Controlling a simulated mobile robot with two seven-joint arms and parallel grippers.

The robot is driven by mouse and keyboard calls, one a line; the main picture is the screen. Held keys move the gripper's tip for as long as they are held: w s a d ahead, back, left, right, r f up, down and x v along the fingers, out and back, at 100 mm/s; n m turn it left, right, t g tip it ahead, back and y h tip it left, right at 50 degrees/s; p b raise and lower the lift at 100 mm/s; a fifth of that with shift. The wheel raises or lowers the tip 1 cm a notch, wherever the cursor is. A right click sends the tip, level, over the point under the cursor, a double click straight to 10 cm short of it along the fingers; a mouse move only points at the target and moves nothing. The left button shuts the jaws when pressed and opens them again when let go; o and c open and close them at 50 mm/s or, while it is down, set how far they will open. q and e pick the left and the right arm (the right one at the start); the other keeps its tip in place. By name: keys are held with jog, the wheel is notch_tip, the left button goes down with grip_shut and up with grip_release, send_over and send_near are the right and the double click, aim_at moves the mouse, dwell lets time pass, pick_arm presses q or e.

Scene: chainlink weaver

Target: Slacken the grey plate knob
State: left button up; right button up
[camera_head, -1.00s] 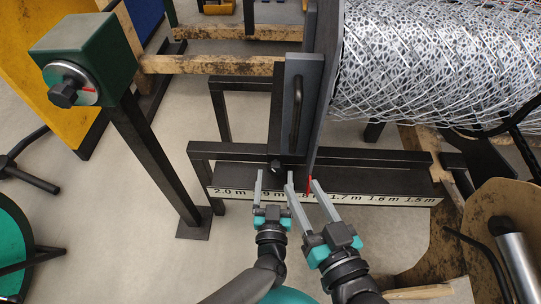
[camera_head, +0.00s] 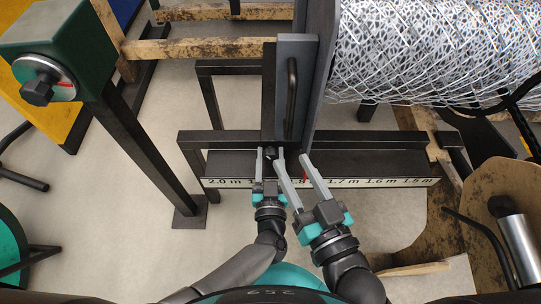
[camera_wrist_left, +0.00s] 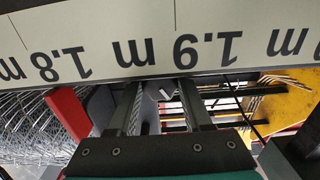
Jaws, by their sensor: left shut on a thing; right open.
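The grey plate (camera_head: 296,95) stands upright with a black vertical handle (camera_head: 292,98) on its face. Its small dark knob (camera_head: 269,154) is low at the plate's left foot, just above the scale strip. My left gripper (camera_head: 268,157) reaches up to the knob and is shut on it, one finger on each side; the fingers partly hide it. In the left wrist view the two fingers (camera_wrist_left: 160,105) extend under the strip, and the knob's outline is unclear. My right gripper (camera_head: 290,160) is open and empty, close to the right, its fingers over the strip near a red pointer (camera_head: 304,175).
The scale strip (camera_head: 390,183) runs along the front of the dark bench. A mesh roll (camera_head: 430,50) lies at the upper right. A green box on a post (camera_head: 65,45) with a dial and black knob stands at the left. Bare floor lies between post and bench.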

pick_arm(q)
grip_shut()
jog(key=shift+n, duration=1.4)
jog(key=o, duration=0.7)
grip_release()
